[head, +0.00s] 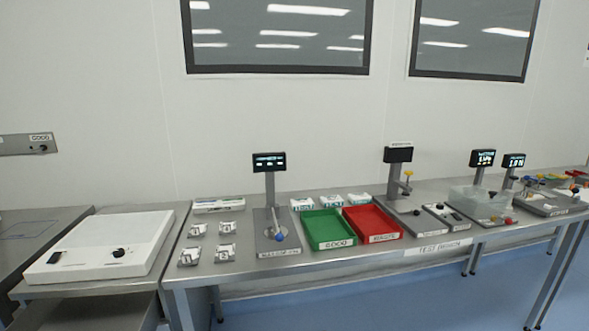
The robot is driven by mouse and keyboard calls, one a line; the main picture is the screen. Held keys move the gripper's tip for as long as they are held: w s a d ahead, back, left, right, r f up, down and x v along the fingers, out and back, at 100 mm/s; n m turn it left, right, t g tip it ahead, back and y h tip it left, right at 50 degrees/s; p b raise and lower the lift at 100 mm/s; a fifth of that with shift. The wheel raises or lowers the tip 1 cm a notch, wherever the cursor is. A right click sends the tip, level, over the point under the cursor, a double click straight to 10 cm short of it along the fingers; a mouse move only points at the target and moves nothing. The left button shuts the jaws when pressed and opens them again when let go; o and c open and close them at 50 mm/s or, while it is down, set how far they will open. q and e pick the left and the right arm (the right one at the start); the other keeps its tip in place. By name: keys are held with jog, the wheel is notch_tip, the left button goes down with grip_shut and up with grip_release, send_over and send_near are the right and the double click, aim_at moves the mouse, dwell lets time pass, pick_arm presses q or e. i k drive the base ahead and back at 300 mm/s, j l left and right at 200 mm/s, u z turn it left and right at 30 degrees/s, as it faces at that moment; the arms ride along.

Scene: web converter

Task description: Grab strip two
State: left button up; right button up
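Several small grey-white packs lie in two rows on the left end of the steel test bench. The front left pack (189,257), front right pack (225,253), back left pack (197,229) and back right pack (228,228) each seem to carry a small mark. The marks are too small to read surely, so I cannot tell which one is strip two. Neither of my grippers shows in the head view.
A stand with a screen (269,162) and a blue-tipped lever stands right of the packs. Beyond it are a green tray (328,245) and a red tray (398,234). A white box device (85,262) stands on the left.

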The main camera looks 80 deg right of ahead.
aim_at(525, 196)
jog(key=z, duration=4.35)
jog(key=u, duration=0.45)
jog(key=i+l+u, duration=0.7)
jog(key=l+u, duration=0.15)
jog(key=l, duration=0.15)
jog(key=i+l+u, duration=0.25)
jog(key=l, duration=0.2)
jog(key=k, duration=0.1)
